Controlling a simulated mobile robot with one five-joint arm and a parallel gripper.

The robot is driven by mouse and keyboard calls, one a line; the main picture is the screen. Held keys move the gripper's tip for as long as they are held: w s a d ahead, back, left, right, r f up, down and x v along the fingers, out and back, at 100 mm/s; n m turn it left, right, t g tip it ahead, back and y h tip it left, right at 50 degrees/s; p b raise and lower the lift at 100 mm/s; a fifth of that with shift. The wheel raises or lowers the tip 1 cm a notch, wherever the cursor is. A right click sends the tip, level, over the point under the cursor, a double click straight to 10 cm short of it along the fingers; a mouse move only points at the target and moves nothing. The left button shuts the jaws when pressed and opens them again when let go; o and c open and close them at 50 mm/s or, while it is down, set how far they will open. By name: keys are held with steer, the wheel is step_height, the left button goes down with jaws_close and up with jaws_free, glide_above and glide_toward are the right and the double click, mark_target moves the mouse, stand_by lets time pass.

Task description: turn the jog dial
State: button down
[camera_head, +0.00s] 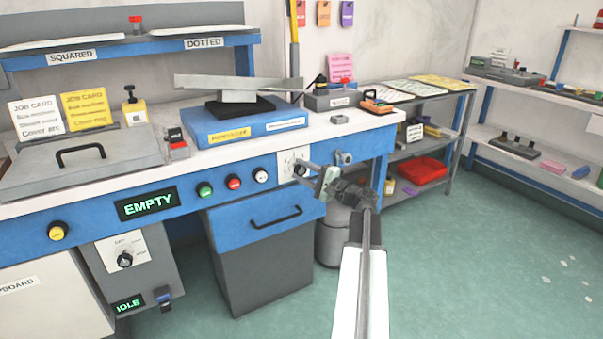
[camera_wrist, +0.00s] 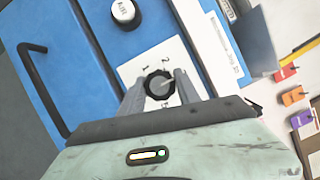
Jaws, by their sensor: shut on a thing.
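A dark round dial with a pale pointer (camera_wrist: 160,84) sits on a white plate (camera_wrist: 155,60) with printed numbers in the wrist view. The plate also shows on the blue bench front in the head view (camera_head: 288,158). My gripper (camera_wrist: 160,80) has one finger on each side of the dial and is shut on it. In the head view my gripper (camera_head: 304,173) reaches the bench front and hides most of the dial. Any label naming the dial is not readable.
White (camera_head: 260,175), red (camera_head: 233,182) and green (camera_head: 204,189) buttons sit left of the plate. A grey knob (camera_head: 344,158) stands to its right. A drawer with a dark handle (camera_head: 275,219) is below. Another dial (camera_head: 124,260) is on a grey box.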

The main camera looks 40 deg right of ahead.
steer(key=c, duration=0.9)
jaws_free()
steer(key=shift+o, duration=0.2)
steer(key=s+d, duration=0.1)
steer(key=s, duration=0.6)
steer(key=shift+s+f+b, duration=0.35)
steer(key=shift+f+b, duration=0.05)
steer(key=shift+f, duration=0.05)
steer(key=shift+d, duration=0.1)
